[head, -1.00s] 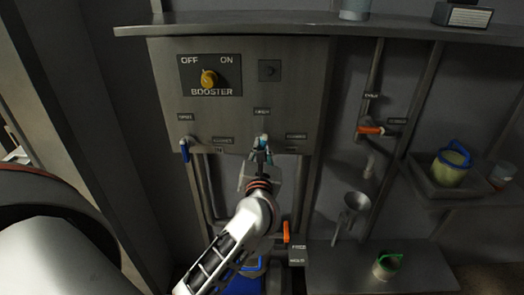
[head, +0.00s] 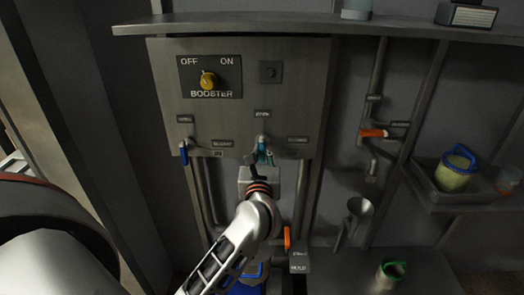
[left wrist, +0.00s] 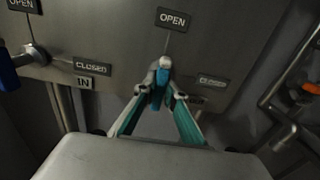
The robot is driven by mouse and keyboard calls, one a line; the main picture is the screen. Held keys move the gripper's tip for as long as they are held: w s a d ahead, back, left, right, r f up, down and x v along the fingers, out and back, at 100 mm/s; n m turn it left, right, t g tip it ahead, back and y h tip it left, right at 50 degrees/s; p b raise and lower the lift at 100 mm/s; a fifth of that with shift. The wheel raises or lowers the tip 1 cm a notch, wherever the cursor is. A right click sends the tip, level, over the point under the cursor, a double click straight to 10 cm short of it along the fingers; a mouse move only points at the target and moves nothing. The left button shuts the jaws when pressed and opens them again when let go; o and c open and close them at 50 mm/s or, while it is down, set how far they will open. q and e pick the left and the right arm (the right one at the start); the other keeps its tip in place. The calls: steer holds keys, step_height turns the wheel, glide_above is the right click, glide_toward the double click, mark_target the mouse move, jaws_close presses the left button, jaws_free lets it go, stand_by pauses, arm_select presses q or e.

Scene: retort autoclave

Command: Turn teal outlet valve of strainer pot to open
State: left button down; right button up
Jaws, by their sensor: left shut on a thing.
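The teal outlet valve (head: 262,146) is on the grey panel, below a label plate. In the left wrist view its teal handle (left wrist: 157,90) hangs down from a pale pivot. An OPEN plate (left wrist: 172,20) is above the pivot and a CLOSED plate (left wrist: 212,81) is to the right. My left gripper (head: 263,157) is at the valve from below. In the left wrist view its fingertips (left wrist: 160,97) are on either side of the handle, shut on it. The fingers partly hide the handle in the head view. My right gripper is not in view.
A blue-handled valve (head: 184,153) is left on the same panel, below the yellow BOOSTER knob (head: 207,80). Orange handles (head: 374,133) are on pipes to the right. A funnel (head: 358,211), a green-rimmed pot (head: 391,272) and a blue-handled jug (head: 456,170) are further right.

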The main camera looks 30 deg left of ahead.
arm_select(q)
steer(key=c, duration=2.1)
jaws_free()
steer(key=shift+s, duration=0.1)
steer(key=v, duration=1.2)
